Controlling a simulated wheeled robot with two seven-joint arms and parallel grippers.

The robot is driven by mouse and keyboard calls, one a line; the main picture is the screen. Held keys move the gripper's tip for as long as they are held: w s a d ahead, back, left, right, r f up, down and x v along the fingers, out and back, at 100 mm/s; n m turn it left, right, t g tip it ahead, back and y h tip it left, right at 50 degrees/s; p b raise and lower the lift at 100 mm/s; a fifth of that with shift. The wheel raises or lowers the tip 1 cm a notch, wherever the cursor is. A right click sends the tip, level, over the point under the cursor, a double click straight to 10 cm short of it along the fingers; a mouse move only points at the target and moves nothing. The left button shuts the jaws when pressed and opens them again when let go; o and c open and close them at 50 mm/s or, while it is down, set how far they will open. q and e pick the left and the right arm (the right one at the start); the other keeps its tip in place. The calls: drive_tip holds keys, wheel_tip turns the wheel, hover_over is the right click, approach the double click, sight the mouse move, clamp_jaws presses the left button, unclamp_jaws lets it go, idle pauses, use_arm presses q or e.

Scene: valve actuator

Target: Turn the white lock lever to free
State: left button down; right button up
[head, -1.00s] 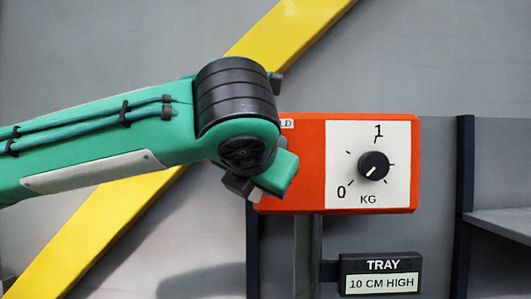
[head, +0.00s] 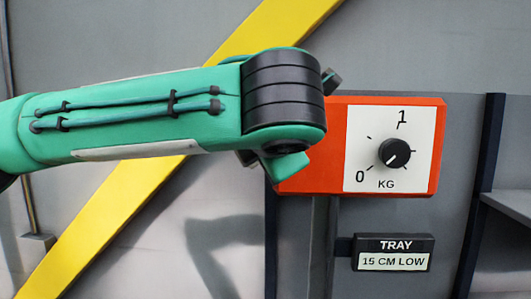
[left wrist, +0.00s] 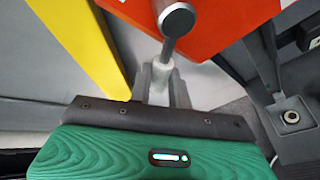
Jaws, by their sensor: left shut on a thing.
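The white lock lever (left wrist: 161,74) shows in the left wrist view as a pale grip on a grey metal stem. The stem runs up to a round grey end (left wrist: 177,19) in front of the orange box. My left gripper (left wrist: 161,90) is shut around the pale grip, one finger on each side. In the head view the green left arm covers the lever and the box's left end, so the lever's angle cannot be read there. The orange box (head: 311,180) carries a white dial plate with a black knob (head: 394,153), its mark pointing toward 0. My right gripper is out of view.
A sign (head: 393,253) under the box reads TRAY, 15 CM LOW. A grey post stands below the box. A yellow diagonal beam (head: 110,230) crosses the wall behind. A shelf edge (head: 510,203) is at the right. In the left wrist view a dark bracket (left wrist: 262,70) stands at the right.

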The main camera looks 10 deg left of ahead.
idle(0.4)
use_arm(q)
drive_tip(key=c, duration=1.3)
unclamp_jaws()
drive_tip(key=shift+w, duration=0.1)
drive_tip(key=b+v, duration=0.5)
drive_tip(key=v, duration=0.8)
drive_tip(key=shift+s+r+b, duration=0.25)
drive_tip(key=shift+s+b, duration=0.05)
drive_tip(key=shift+b, duration=0.1)
